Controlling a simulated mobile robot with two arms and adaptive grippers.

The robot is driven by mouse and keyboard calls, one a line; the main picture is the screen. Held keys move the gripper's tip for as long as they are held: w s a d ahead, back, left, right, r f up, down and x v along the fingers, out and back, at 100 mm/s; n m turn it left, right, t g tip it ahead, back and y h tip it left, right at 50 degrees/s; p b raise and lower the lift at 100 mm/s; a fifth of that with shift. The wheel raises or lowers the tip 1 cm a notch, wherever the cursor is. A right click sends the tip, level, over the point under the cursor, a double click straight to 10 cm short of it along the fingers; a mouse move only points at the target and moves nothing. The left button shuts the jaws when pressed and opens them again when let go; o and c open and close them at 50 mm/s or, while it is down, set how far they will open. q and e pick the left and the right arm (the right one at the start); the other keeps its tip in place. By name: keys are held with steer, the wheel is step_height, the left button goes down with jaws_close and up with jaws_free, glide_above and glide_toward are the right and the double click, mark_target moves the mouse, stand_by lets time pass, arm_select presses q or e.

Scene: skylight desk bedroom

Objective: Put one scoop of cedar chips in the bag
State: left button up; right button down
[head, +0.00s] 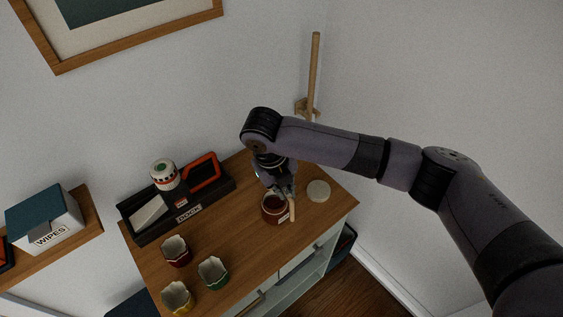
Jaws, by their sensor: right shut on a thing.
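My right gripper (284,191) points down over the right side of a jar (268,217) with reddish-brown contents. It is shut on what looks like the scoop, whose pale wooden part (292,211) shows at the jar's right edge. The scoop's bowl is hidden, so I cannot tell whether it holds chips. Three small open bags with jagged rims stand at the front left of the dresser top: a red one (177,253), a green one (213,274) and a yellow one (178,300). My left gripper is not in view.
A round pale lid (318,191) lies right of the jar on the wooden top (240,235). A black dock tray (205,206) with a white-and-green canister (164,175) stands along the wall. A wipes box (46,222) sits on a shelf at left. Bare wood lies between jar and bags.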

steer(key=shift+d+f, duration=0.2)
steer(key=shift+d, duration=0.15)
arm_select(q)
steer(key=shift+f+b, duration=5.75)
steer(key=shift+b, duration=0.3)
arm_select(e)
steer(key=shift+f, duration=5.05)
arm_select(q)
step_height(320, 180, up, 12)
steer(key=p, duration=1.2)
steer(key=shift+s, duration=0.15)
arm_select(e)
step_height(320, 180, up, 10)
steer(key=shift+s+a+r, duration=0.1)
steer(key=shift+a, duration=0.05)
